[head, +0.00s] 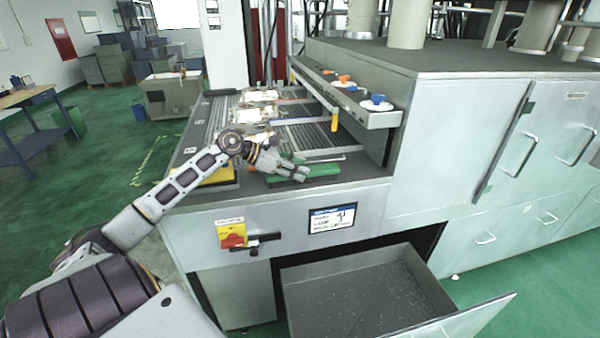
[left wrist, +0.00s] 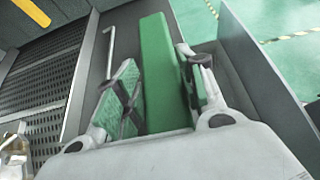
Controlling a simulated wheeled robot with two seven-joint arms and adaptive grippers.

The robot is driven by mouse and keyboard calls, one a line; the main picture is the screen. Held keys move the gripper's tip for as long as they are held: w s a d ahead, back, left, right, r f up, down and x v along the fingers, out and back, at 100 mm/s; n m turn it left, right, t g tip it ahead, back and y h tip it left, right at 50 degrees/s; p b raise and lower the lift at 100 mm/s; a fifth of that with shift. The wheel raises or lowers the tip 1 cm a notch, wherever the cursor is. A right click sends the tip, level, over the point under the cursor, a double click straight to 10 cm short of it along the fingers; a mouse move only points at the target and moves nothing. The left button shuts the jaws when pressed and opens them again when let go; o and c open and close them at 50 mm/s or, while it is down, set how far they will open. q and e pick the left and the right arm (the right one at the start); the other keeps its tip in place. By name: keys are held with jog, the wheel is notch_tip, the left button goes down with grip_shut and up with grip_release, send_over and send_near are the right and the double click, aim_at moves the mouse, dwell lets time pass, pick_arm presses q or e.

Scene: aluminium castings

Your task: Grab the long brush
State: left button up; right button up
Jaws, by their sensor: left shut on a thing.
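The long brush shows as a long green bar (head: 322,170) lying along the front part of the machine's dark worktop; I cannot make out its bristles. My left gripper (head: 292,168) reaches in from the left and is shut on it near its left part. In the left wrist view, the green bar (left wrist: 160,48) runs between the two fingers of the left gripper (left wrist: 166,88), which hold it from both sides. The part nearest the palm is hidden. My right gripper is not in view.
A yellow block (head: 217,176) lies left of the gripper. Behind are slatted grates (head: 310,135) and a raised shelf (head: 345,95) with orange and blue knobs. A steel cabinet (head: 460,130) stands at right. An open drawer (head: 360,295) juts out below the worktop.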

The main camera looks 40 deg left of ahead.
pick_arm(q)
jog(key=shift+r, duration=0.15)
jog(key=shift+r, duration=0.6)
notch_tip(320, 180, up, 7)
jog(key=shift+f+b, duration=0.1)
jog(key=shift+b, duration=0.55)
jog(key=shift+r, duration=0.9)
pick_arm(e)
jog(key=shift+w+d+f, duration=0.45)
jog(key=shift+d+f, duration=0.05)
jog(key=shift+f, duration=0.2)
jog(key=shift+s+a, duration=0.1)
